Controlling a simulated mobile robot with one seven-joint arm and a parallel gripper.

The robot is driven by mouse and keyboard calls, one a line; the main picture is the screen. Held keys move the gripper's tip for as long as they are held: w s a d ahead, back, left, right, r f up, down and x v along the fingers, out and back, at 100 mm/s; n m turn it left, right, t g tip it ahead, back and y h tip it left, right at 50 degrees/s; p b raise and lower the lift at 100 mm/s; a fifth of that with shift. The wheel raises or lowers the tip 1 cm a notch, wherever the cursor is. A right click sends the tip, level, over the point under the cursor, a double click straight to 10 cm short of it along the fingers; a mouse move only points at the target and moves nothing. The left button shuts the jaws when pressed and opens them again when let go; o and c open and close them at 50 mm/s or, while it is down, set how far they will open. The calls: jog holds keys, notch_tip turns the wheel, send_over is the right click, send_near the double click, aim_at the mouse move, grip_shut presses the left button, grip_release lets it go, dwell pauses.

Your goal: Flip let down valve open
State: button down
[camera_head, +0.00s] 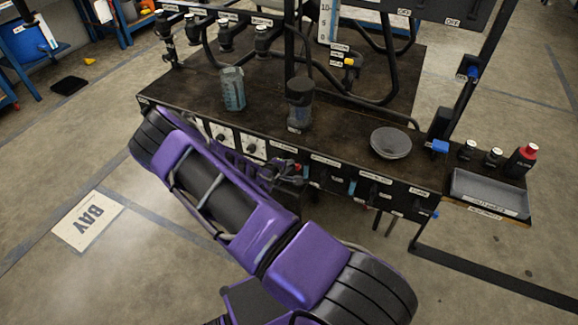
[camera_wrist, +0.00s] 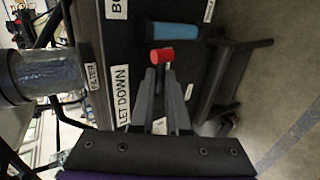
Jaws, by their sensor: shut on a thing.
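The let down valve shows as a short red handle (camera_wrist: 162,56) in the wrist view, beside the white "LET DOWN" label (camera_wrist: 121,92) on the dark front panel. My gripper (camera_wrist: 160,72) has its two narrow fingers close together, shut on the red handle, with the red end standing out past the fingertips. In the head view my gripper (camera_head: 290,176) is at the front face of the bench, and a small bit of red (camera_head: 297,167) shows there. My arm hides part of the panel.
A blue handle (camera_wrist: 175,30) lies just beyond the red one. The dark bench (camera_head: 260,117) carries a clear cup (camera_head: 232,88), a filter housing (camera_head: 300,103) and a grey round dish (camera_head: 390,142). A grey tray (camera_head: 490,194) is at right. The floor in front is open.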

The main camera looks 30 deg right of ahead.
jog(key=shift+d+r, duration=0.1)
jog(key=c, duration=0.9)
grip_release()
jog(key=p+v, duration=0.2)
jog(key=v, duration=1.5)
jog(key=shift+a+p, duration=0.25)
jog(key=shift+p, duration=0.15)
